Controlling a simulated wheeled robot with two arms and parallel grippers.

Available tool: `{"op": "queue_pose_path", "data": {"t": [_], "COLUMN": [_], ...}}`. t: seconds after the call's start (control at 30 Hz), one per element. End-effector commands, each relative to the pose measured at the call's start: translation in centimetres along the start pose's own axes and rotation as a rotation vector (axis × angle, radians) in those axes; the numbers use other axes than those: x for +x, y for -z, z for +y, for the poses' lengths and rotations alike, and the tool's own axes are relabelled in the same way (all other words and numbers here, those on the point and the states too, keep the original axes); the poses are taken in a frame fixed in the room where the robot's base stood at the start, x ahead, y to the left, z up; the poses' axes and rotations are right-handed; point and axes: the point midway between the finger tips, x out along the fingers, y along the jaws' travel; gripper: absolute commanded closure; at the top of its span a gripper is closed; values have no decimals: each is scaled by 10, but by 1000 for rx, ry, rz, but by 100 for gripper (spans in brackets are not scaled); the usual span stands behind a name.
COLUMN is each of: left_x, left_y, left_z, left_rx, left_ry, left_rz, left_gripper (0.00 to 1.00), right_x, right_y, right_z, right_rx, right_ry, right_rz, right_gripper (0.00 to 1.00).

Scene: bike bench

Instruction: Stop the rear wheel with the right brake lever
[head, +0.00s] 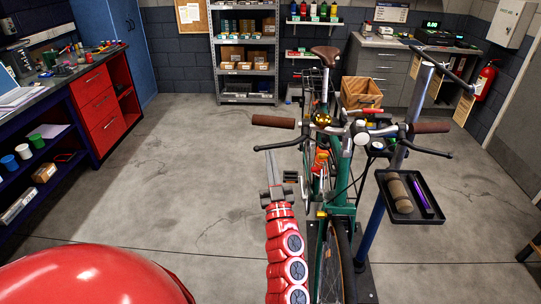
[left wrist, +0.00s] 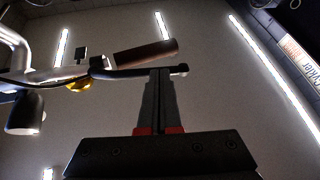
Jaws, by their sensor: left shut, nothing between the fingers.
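The green bike (head: 343,208) faces me on a stand, its front wheel (head: 335,265) nearest. Its right brake lever (head: 281,146) is on the picture's left, below a brown grip (head: 273,121); the lever also shows in the left wrist view (left wrist: 118,73). My left gripper (head: 270,160) is shut and empty, its fingertips at the lever's outer part. In the left wrist view the fingers (left wrist: 161,73) reach up to the lever's bar, close to its rounded end; whether they touch it I cannot tell. The rear wheel is mostly hidden behind the frame. My right gripper is out of view.
A black tray (head: 420,219) with a brown roll (head: 399,193) and a purple object (head: 422,196) sits right of the bike by the stand's post (head: 377,225). A red drawer cabinet (head: 100,105) and workbench are at left. The floor (head: 175,160) between is clear.

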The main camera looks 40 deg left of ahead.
Motion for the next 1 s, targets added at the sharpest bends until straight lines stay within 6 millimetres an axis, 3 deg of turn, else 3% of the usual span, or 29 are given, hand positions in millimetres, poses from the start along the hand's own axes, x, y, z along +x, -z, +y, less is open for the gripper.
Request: {"op": "queue_pose_path", "data": {"t": [0.47,0.87,0.93,1.0], "left_x": [8,28,40,40], "left_y": [0,-5,-2,0], "left_z": [-4,-13,-13,-12], "left_rx": [2,5,3,0], "left_ry": [4,-215,-217,-218], "left_rz": [3,8,5,0], "left_gripper": [100,100,100,100], "right_x": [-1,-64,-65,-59], "right_y": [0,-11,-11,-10], "right_z": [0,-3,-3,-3], "right_rx": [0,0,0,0], "right_ry": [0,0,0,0], "right_rz": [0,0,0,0], "right_gripper": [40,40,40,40]}}
